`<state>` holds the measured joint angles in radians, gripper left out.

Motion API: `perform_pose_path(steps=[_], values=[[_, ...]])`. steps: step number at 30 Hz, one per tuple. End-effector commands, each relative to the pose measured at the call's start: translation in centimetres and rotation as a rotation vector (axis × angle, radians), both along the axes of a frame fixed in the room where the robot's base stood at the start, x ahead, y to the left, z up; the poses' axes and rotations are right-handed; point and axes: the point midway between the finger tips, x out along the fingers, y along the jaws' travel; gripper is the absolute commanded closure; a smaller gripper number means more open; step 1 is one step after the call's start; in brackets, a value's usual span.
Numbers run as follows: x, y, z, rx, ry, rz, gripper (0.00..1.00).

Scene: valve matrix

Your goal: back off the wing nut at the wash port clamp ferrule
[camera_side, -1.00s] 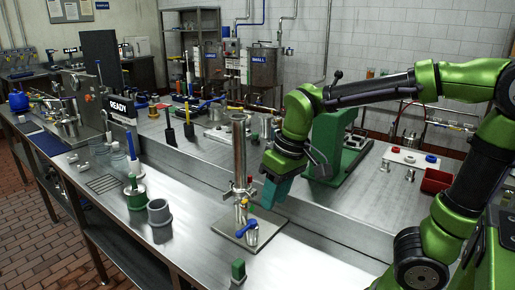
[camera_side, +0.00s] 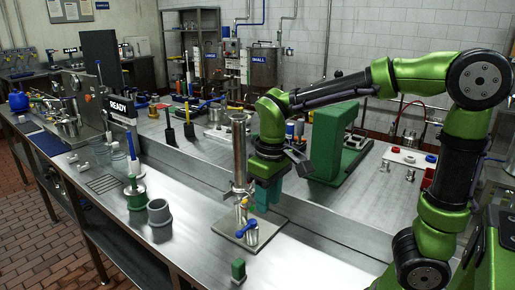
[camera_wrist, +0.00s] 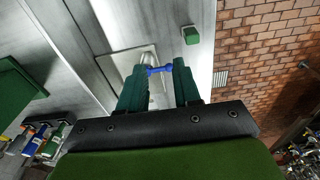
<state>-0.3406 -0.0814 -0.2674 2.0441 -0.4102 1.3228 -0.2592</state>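A vertical steel pipe (camera_side: 239,155) with a clamp stands on a square metal plate (camera_side: 272,233). A small brass-coloured part (camera_side: 244,201) shows low on the clamp, but I cannot make out the wing nut's shape. A blue-handled valve (camera_side: 247,229) sits at the plate's front; the blue handle also shows in the wrist view (camera_wrist: 157,70). My gripper (camera_side: 268,207) points down just right of the pipe, above the plate. Its teal fingers are apart in the wrist view (camera_wrist: 160,90), with nothing visibly held. The fingers and palm hide part of the pipe assembly there.
A green block (camera_side: 238,270) stands on the bench in front of the plate. A grey cup (camera_side: 159,215) and a green-based container (camera_side: 136,198) stand to the left. A tall green stand (camera_side: 333,140) rises behind right of my gripper. The bench front right is clear.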

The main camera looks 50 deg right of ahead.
Motion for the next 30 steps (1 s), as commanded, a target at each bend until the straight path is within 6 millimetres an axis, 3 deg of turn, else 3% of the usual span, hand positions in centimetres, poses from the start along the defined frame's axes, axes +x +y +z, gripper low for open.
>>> perform_pose_path(steps=[8,14,21,27,30], values=[[5.3,-0.3,-4.4,-0.371,0.308,0.171,0.67],[8.7,1.1,-6.4,-0.71,0.462,0.266,0.67],[11.8,6.4,-8.1,-1.166,0.53,0.343,0.67],[12.4,11.3,-9.4,-1.445,0.495,0.375,0.67],[12.3,12.7,-9.9,-1.511,0.478,0.38,0.67]])
